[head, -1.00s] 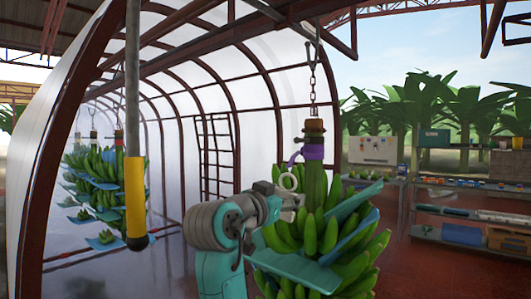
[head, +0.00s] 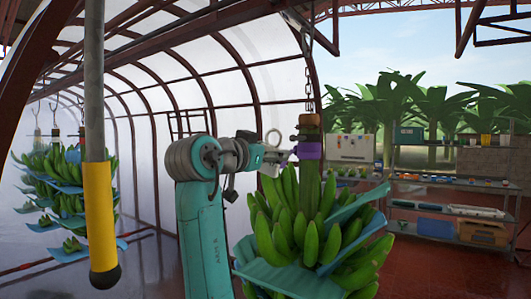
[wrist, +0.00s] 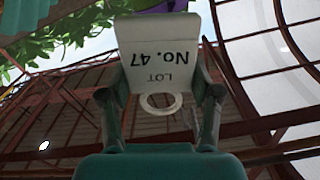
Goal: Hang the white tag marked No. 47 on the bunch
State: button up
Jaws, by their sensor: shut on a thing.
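The white tag (wrist: 158,38) fills the upper middle of the wrist view, its print "LOT No. 47" upside down. My gripper (wrist: 160,88) is shut on it, one finger at each side, and the tag's pale ring (wrist: 160,110) shows between the fingers. In the head view my gripper (head: 278,154) is just left of the stalk, level with its purple band (head: 309,151); the ring (head: 272,137) stands up above it. The bunch of green bananas (head: 285,238) hangs below from a chain. I cannot tell whether the tag touches the stalk.
Blue sheets (head: 275,276) stick out between the banana hands. A yellow-sleeved pole (head: 99,215) hangs at the left, with more bunches (head: 60,185) behind it. Shelves (head: 445,205) with goods stand at the right. Red floor lies open between the bunch and the shelves.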

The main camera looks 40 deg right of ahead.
jog(key=x, duration=0.5)
dwell(0.5)
jog(key=shift+s+d, duration=0.2)
jog(key=shift+d, duration=0.05)
jog(key=shift+x, duration=3.3)
dwell(3.5)
